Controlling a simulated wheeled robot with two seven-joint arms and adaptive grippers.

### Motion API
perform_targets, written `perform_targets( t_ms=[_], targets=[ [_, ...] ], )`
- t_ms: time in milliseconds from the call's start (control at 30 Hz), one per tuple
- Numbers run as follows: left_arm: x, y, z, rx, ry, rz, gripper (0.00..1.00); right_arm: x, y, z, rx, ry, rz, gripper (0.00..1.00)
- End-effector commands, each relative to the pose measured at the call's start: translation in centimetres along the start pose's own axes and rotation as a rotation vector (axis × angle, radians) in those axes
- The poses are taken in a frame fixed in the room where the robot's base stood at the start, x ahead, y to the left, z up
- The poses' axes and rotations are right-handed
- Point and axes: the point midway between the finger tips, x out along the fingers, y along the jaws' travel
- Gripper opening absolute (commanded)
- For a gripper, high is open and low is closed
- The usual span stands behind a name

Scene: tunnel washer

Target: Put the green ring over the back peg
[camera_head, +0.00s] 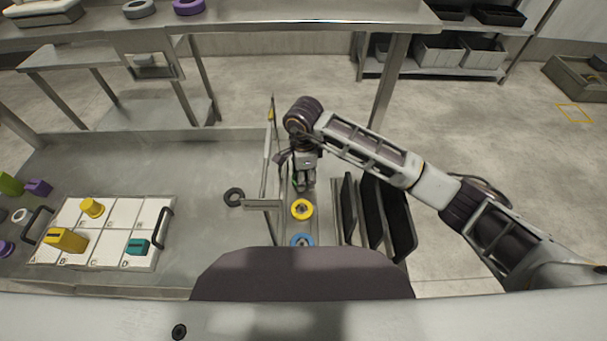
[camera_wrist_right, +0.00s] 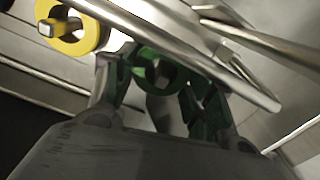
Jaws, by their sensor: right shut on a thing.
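My right gripper (camera_head: 303,180) points down at the far end of a narrow strip beside the grey tray. In the right wrist view, its two fingers (camera_wrist_right: 156,82) are shut on the green ring (camera_wrist_right: 143,57), whose hole shows. Only a sliver of green shows in the head view. A yellow ring (camera_head: 302,217) lies on the strip just nearer than the gripper, and a blue ring (camera_head: 302,246) lies nearer still. In the right wrist view the yellow ring (camera_wrist_right: 93,32) sits around a metal peg (camera_wrist_right: 52,28). I cannot make out the back peg.
A metal rail (camera_head: 263,204) stands left of the strip and crosses close to the fingers in the wrist view. Dark upright panels (camera_head: 373,212) stand to the right.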

Motion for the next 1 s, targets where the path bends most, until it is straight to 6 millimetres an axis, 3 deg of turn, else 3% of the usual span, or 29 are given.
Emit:
perform_targets(
  t_ms=[533, 567, 700, 1000],
  targets=[
    [0.56, -0.01, -0.32, 0.000, 0.004, -0.001, 0.40, 0.54, 0.00, -0.01, 0.000, 0.000, 0.000, 0.32],
    [0.52, -0.01, -0.33, 0.000, 0.004, -0.001, 0.40, 0.51, 0.01, 0.00, 0.000, 0.000, 0.000, 0.57],
    [0.50, 0.00, -0.33, 0.000, 0.004, 0.000, 0.40, 0.49, 0.01, 0.00, 0.000, 0.000, 0.000, 0.75],
    [0.49, 0.04, -0.23, 0.000, 0.003, 0.000, 0.40, 0.50, 0.01, 0.01, 0.000, 0.000, 0.000, 0.79]
  ],
)
